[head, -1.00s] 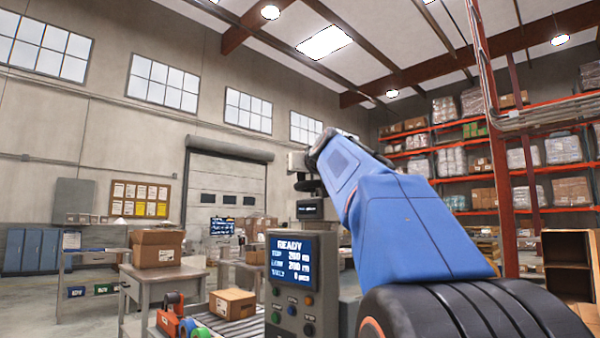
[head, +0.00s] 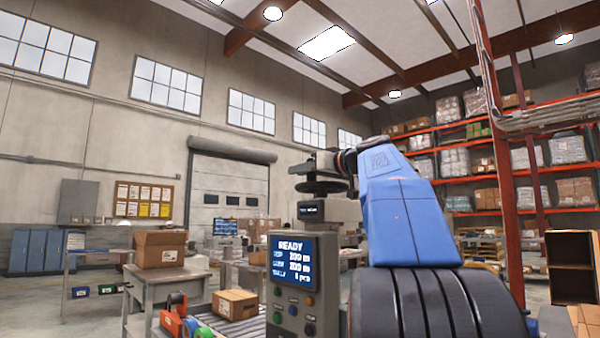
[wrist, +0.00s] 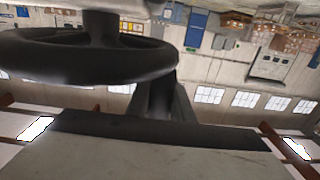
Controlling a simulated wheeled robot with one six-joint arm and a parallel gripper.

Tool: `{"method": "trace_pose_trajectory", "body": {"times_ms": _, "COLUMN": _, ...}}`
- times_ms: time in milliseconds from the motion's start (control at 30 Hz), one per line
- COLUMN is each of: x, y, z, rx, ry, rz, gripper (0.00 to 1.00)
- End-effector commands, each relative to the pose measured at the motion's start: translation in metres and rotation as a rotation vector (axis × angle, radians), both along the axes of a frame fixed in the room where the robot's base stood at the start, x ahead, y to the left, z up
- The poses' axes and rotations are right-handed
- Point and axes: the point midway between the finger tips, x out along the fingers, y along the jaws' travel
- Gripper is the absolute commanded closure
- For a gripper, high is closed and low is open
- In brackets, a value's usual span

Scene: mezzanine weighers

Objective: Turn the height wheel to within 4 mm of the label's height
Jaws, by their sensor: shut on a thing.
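The height wheel (head: 318,187) is a dark disc on top of the machine's column in the head view. It fills the upper left of the wrist view as a thick black ring on a hub (wrist: 70,62). My gripper (head: 338,170) is at the wheel and shut on its rim; a dark finger shows against the rim in the wrist view (wrist: 168,98). The control panel (head: 292,262) has a lit screen headed READY with lines of mm values, too blurred to read surely. A small dark display (head: 311,209) sits below the wheel.
A cardboard box (head: 235,304) lies on the roller conveyor left of the panel. Another box (head: 160,248) stands on a grey table. Red and green tape rolls (head: 178,318) are at the front. A red rack post (head: 505,200) rises right of my arm.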

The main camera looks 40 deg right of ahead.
Motion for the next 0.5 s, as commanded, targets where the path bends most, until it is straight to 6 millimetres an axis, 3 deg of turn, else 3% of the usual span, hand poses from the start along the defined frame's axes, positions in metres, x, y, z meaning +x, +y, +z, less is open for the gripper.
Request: {"method": "trace_pose_trajectory", "body": {"times_ms": 500, "x": -0.0089, "y": 0.0005, "z": -0.0021, "rx": 0.001, "ry": 0.004, "rz": 0.132, "gripper": 1.00}}
